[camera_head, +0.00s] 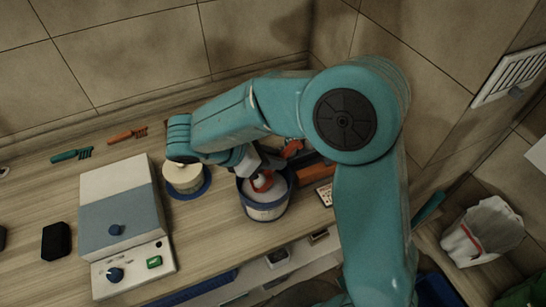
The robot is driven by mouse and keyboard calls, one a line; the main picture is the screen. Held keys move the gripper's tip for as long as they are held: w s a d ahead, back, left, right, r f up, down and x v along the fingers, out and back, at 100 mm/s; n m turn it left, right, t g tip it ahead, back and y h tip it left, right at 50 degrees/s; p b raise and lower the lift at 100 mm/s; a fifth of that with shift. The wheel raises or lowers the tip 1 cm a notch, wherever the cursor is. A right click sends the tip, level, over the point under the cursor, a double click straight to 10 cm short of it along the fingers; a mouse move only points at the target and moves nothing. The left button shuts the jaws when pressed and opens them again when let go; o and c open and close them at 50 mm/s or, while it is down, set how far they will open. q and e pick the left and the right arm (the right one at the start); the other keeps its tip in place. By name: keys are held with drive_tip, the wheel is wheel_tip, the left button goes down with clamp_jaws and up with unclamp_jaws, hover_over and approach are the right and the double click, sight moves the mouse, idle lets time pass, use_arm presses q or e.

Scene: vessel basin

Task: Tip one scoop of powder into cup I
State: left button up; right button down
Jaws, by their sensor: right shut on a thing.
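My right gripper (262,160) reaches down over a tub (265,212) with a dark blue rim and pale powder inside. It is shut on a red scoop (263,181), whose head is inside the tub, at or close to the powder. My own teal arm links partly cover the gripper and the scoop handle. A cream cup (184,179) stands upright on a blue round base (206,187) just left of the tub. No mark that would tell whether it is cup I can be read. My left gripper is out of view.
A grey and white device (121,226) with a knob and green switch stands left of the cup. A black block (56,241) and teal and orange small tools (127,136) lie further left and back. A bin with a white bag (482,231) stands at right.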

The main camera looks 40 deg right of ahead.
sight(294, 141)
wheel_tip(294, 141, up, 5)
drive_tip(key=p, duration=0.4)
drive_tip(key=shift+d+r+y, duration=0.25)
drive_tip(key=shift+d+y, duration=0.05)
drive_tip(key=shift+y, duration=0.1)
drive_tip(key=shift+s+d+r+y, duration=0.1)
drive_tip(key=shift+d+y, duration=0.15)
drive_tip(key=shift+y, duration=0.25)
drive_tip(key=d+y, duration=0.1)
drive_tip(key=d+r+t+y, duration=0.1)
drive_tip(key=y, duration=0.1)
drive_tip(key=shift+s+r, duration=0.1)
drive_tip(key=shift+s, duration=0.2)
drive_tip(key=shift+d+r+t+y, duration=0.3)
drive_tip(key=shift+d+r+y, duration=0.05)
drive_tip(key=shift+y, duration=0.65)
drive_tip(key=shift+s+d+r+y, duration=0.1)
drive_tip(key=shift+d+y, duration=0.05)
drive_tip(key=shift+y, duration=0.15)
